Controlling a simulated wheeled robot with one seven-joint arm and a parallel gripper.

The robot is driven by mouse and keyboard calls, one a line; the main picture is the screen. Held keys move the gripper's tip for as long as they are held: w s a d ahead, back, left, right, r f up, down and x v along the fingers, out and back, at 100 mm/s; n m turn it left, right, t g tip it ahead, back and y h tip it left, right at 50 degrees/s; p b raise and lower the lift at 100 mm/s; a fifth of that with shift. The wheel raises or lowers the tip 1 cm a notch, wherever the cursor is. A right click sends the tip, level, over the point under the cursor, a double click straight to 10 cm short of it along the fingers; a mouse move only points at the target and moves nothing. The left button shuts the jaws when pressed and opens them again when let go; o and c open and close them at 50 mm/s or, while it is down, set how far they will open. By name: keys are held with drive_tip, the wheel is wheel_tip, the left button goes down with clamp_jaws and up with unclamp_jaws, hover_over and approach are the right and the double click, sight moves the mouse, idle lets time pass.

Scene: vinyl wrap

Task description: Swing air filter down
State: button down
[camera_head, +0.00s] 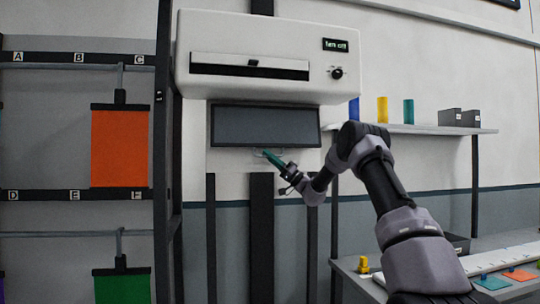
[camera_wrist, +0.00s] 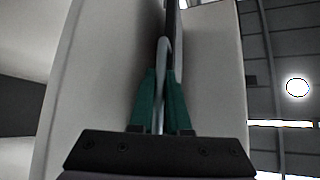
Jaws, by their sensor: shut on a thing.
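My gripper (camera_head: 267,155) reaches this handle from the lower right. In the wrist view, my green fingers (camera_wrist: 160,100) are shut on a thin light grey bar, the handle (camera_wrist: 161,75). A dark strip runs up beyond it, between pale surfaces. The fingers partly hide the handle in the head view.
The unit has a knob (camera_head: 337,72) and a small display (camera_head: 335,45) reading "fan off". A shelf (camera_head: 430,129) with coloured cylinders and dark boxes is to the right. A rack with an orange sheet (camera_head: 119,147) and a green sheet (camera_head: 122,288) stands left.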

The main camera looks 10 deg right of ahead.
drive_tip(key=shift+w, duration=0.5)
drive_tip(key=c, duration=0.9)
unclamp_jaws()
drive_tip(key=shift+f, duration=0.15)
drive_tip(key=v, duration=1)
drive_tip(key=shift+s+d+f, duration=0.15)
drive_tip(key=shift+d+f, duration=0.05)
